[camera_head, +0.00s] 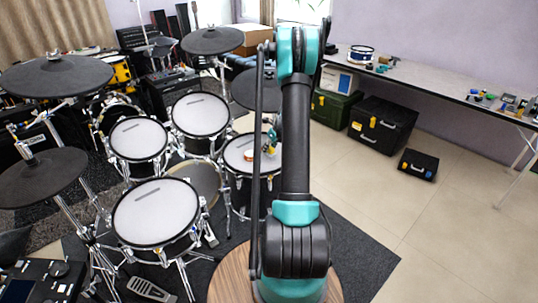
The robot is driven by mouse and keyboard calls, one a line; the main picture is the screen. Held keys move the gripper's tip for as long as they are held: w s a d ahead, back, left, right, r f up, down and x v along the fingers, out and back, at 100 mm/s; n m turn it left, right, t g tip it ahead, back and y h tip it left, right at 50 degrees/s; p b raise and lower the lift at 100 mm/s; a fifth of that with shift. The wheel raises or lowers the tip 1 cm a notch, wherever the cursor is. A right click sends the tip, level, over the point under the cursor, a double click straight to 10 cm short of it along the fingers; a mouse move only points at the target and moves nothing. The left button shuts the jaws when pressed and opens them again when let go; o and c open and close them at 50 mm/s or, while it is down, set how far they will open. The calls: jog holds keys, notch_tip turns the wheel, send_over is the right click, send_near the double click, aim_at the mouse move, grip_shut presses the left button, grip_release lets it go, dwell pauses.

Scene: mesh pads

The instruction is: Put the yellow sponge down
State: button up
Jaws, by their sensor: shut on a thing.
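My arm rises through the middle of the head view, and its upper link stands in front of the right part of a small mesh drum pad (240,158). My gripper is not clearly visible; it seems to be hidden behind this link. A small teal and yellow patch (271,146) shows in the gap beside the link, over that pad. I cannot tell whether its yellow part is the yellow sponge. A small orange-brown thing (250,154) lies on the same pad, left of the patch. No sponge shows clearly anywhere else.
Larger mesh pads (155,212) and dark cymbals (55,76) stand on the left on metal stands. A long table (435,84) with small items runs along the right wall. Dark cases (382,125) stand below it. The tiled floor (440,225) at right is clear.

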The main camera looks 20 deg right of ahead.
aim_at(269, 153)
jog(key=shift+f, duration=1.7)
jog(key=shift+f, duration=0.2)
jog(key=o, duration=1.2)
jog(key=shift+r, duration=0.1)
